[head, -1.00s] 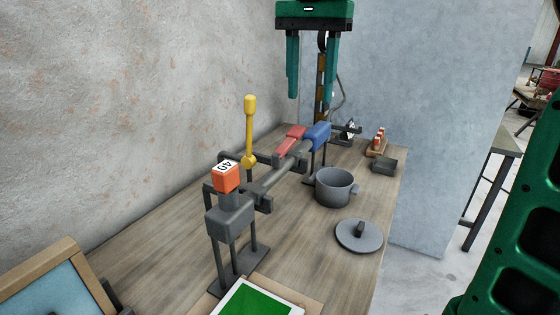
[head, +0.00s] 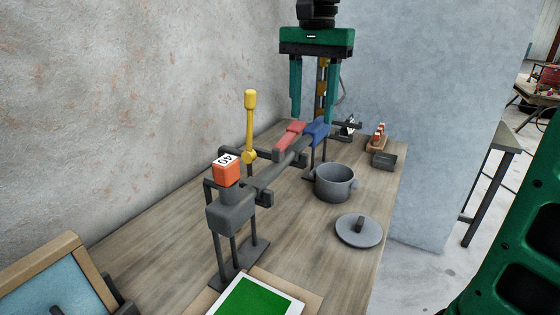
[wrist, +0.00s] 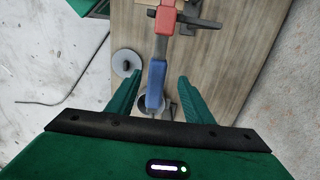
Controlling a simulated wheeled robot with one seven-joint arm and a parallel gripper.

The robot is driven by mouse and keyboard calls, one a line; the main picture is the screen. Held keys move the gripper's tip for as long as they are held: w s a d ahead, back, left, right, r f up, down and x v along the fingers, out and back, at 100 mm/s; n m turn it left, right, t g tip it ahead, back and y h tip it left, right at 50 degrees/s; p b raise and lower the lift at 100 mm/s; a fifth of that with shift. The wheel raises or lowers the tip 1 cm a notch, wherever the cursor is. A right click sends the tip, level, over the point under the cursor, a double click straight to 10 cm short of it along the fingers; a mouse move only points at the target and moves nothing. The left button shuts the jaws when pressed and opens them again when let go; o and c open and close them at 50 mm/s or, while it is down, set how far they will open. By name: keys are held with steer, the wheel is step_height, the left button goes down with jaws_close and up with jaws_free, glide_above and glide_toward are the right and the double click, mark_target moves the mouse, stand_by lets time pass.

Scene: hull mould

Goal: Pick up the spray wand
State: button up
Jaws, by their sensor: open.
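The spray wand appears to be the long grey bar with a red part (head: 289,135) and a blue grip (head: 318,132), resting across grey stands on the bench. In the wrist view its blue grip (wrist: 156,84) runs down the middle, with the red part (wrist: 165,20) beyond. My gripper (head: 313,119) is open and points down over the blue end. In the wrist view the fingers (wrist: 158,90) lie one on each side of the blue grip, with gaps on both sides. Whether the tips reach down to the grip's height is hard to tell.
An orange block marked 40 (head: 226,172) and a yellow upright lever (head: 250,125) stand near the wand. A grey pot (head: 334,184), a lid (head: 359,231), a small tray (head: 383,160) and a bottle rack (head: 378,140) are to its right. The wall is close on the left.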

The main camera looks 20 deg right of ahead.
mark_target(313, 125)
steer(key=shift+d+f, duration=0.2)
steer(key=shift+f, duration=2.35)
steer(key=c, duration=1.1)
